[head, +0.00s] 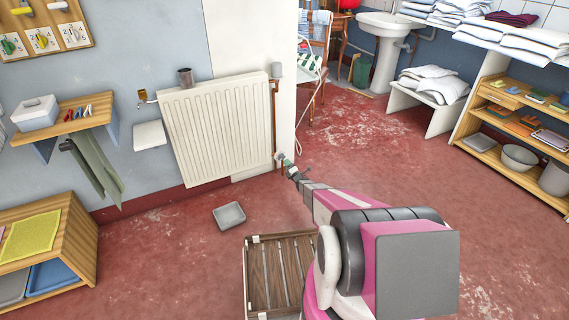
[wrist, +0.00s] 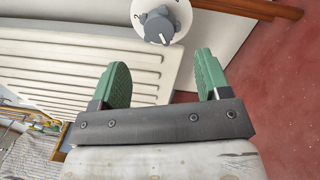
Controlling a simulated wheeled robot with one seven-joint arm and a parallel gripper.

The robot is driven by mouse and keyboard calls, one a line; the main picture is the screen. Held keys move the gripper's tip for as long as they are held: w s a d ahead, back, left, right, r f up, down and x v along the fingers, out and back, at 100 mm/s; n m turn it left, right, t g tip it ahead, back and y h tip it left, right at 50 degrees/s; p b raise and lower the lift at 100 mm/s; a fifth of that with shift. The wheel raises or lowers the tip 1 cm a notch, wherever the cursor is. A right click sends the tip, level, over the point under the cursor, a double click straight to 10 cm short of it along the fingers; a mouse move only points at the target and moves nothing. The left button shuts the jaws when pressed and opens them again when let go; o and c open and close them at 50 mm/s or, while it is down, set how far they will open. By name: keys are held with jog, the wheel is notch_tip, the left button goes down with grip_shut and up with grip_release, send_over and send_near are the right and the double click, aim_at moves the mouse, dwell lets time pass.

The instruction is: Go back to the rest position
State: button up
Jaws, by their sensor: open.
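My gripper (wrist: 160,66) is open, with its two green fingers apart and nothing between them in the wrist view. Ahead of the fingertips is a round white valve head with a grey knob (wrist: 158,27), apart from the fingers. In the head view my pink and grey arm reaches away from the lower right, and my gripper (head: 288,166) is beside the lower right corner of the white radiator (head: 215,125). The valve is small there and partly hard to make out beside the gripper.
A wooden shelf unit (head: 60,245) is at left. The floor at right is clear.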

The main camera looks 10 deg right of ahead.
jog(key=v, duration=0.2)
jog(key=shift+s+d, duration=0.1)
jog(key=shift+s, duration=0.3)
jog(key=s+d+r+m+g+h, duration=0.1)
jog(key=s+r+m+g+h, duration=0.25)
jog(key=s+r+m, duration=0.5)
jog(key=s+d+r+m+g+h, duration=0.1)
jog(key=s+r+m+g+h, duration=0.3)
jog(key=r, duration=0.7)
jog(key=s+a+r+m+g, duration=0.1)
jog(key=s+r+m+g, duration=0.2)
jog(key=s+r, duration=0.3)
jog(key=s+a+r+m+g, duration=0.2)
jog(key=s+r+m+g, duration=0.2)
jog(key=s, duration=1.3)
jog(key=s+a+r+m+g, duration=0.2)
jog(key=s+r+m, duration=0.4)
jog(key=s, duration=0.5)
jog(key=shift+s+a+r+g+y, duration=0.25)
jog(key=shift+s+r+g+y, duration=0.15)
jog(key=shift+r+g, duration=0.4)
